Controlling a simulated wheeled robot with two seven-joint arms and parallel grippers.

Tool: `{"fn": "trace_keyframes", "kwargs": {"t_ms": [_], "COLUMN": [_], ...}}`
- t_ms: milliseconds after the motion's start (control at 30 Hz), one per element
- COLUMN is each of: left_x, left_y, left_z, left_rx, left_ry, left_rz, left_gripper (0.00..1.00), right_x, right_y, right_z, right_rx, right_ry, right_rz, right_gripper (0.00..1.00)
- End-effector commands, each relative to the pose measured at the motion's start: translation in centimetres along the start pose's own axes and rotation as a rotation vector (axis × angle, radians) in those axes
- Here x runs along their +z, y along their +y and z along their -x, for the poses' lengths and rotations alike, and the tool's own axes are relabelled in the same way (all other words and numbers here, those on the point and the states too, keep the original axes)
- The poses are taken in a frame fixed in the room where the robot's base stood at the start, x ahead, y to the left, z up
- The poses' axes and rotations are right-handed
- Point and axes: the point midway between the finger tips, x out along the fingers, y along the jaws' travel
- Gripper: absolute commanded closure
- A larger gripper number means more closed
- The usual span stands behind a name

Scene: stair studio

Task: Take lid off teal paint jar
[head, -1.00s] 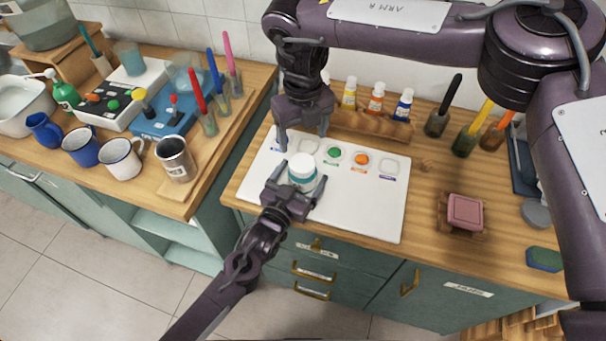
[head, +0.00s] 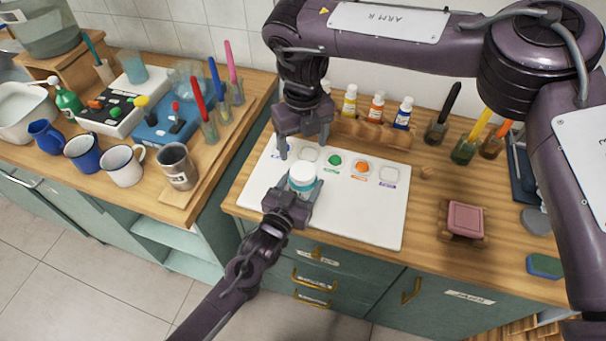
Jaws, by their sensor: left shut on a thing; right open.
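The teal paint jar (head: 301,187) stands on the white palette board (head: 372,216) with its white lid (head: 303,171) on top. My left gripper (head: 292,197) is shut on the jar's body from the front. My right gripper (head: 303,150) is open and empty, above and behind the lid, with its fingers pointing down. A gap shows between its fingers and the lid. The jar's lower part is partly hidden by my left fingers.
Green (head: 335,160) and orange (head: 360,166) paint spots lie on the board. Small paint bottles (head: 376,103) stand in a wooden rack behind. A pink block (head: 465,218) sits at right, and mugs (head: 122,164) stand on the left counter. The board's front right is clear.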

Motion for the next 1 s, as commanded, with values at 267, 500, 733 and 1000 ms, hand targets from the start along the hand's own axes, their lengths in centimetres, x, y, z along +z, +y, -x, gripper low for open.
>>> {"fn": "trace_keyframes", "kwargs": {"t_ms": [267, 500, 733, 1000], "left_x": [-0.11, -0.13, -0.15, -0.17], "left_y": [-0.02, -0.02, -0.02, -0.02], "left_z": [-0.04, -0.04, -0.05, -0.05], "left_rx": [0.000, 0.000, 0.000, 0.000], "left_ry": [0.002, 0.003, 0.003, 0.004], "left_rz": [0.000, 0.000, 0.000, 0.000], "left_gripper": [1.00, 1.00, 1.00, 1.00], "right_x": [-0.01, -0.03, -0.04, -0.06], "right_y": [0.02, 0.04, 0.06, 0.08], "right_z": [0.00, 0.00, 0.00, 0.01], "right_rx": [0.000, 0.000, 0.000, 0.000], "right_ry": [0.000, 0.000, 0.000, 0.000], "right_rz": [-0.367, -0.892, -1.396, -1.988], "right_gripper": [0.28, 0.28, 0.28, 0.28]}}
